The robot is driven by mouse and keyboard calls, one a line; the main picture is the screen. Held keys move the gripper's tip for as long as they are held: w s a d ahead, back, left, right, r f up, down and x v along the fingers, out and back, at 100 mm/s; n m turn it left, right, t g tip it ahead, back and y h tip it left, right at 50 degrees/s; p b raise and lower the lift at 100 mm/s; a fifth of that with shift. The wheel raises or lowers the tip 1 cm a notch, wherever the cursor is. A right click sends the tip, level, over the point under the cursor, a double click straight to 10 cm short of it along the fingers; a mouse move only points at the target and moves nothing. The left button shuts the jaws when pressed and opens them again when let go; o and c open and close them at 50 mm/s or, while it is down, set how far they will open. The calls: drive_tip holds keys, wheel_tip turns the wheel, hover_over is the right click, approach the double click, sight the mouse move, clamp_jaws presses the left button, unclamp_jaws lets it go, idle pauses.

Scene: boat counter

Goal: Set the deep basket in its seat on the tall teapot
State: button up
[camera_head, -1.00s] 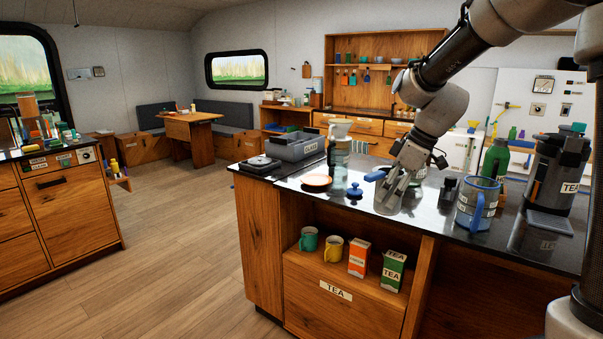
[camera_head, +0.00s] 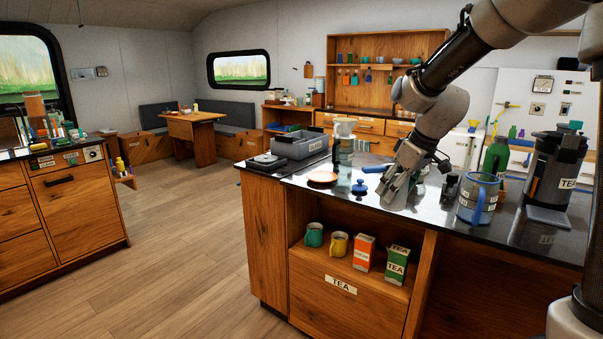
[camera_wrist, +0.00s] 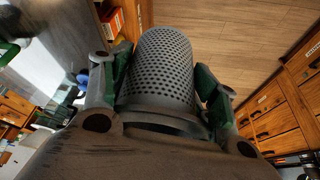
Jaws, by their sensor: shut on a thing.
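The deep basket (camera_wrist: 160,70), a grey perforated cylinder with a plain rim, is between the two fingers of my gripper (camera_wrist: 160,88) in the wrist view. My gripper is shut on it, and the rim is on the palm side. In the head view my gripper (camera_head: 394,197) points down over the counter, and I cannot make out the basket clearly there. A tall vessel with a blue handle (camera_head: 478,199), possibly the teapot, stands to the right, apart from my gripper. A blue knobbed lid (camera_head: 359,187) lies to the left. Another blue part (camera_head: 374,169) shows just behind my gripper, partly hidden.

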drive_tip(key=w+d+f+m+t+h, duration=0.1)
drive_tip(key=w+d+f+m+h, duration=0.2)
drive_tip(key=d+f+m, duration=0.3)
wheel_tip(320, 180, down, 11)
drive_tip(key=m, duration=0.1)
drive_tip(key=shift+w+a+m, duration=0.2)
drive_tip(key=shift+a+m, duration=0.05)
drive_tip(key=shift+m, duration=0.15)
drive_tip(key=shift+a, duration=0.1)
